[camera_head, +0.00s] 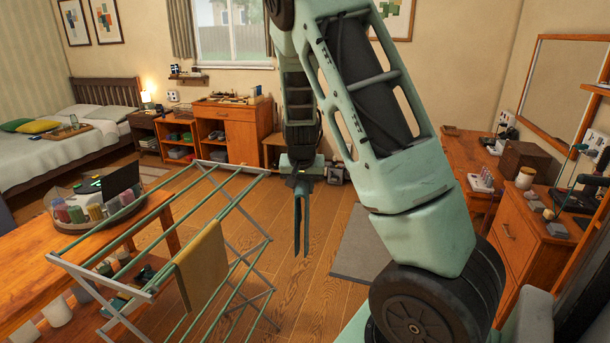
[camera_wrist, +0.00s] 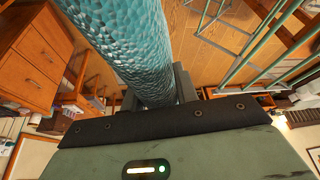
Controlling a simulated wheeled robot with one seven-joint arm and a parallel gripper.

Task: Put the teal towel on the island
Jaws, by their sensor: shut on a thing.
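The teal towel (camera_wrist: 125,45) fills the upper middle of the wrist view as a textured teal length running into my jaws. My gripper (camera_wrist: 160,92) is shut on it. In the head view my gripper (camera_head: 301,182) points down in mid-air, and the towel (camera_head: 301,225) hangs below it as a narrow dark teal strip. It is right of the drying rack and apart from it. The wooden island (camera_head: 40,268), as I take it, stands at lower left, behind and left of the rack. Its top is partly hidden by the rack.
The drying rack (camera_head: 215,225) holds an ochre towel (camera_head: 203,262) and stands between my gripper and the island. A round tray (camera_head: 62,226) with colored jars sits on the island. A dresser (camera_head: 520,235) is at right. Open floor lies below my gripper, with a grey mat (camera_head: 365,245).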

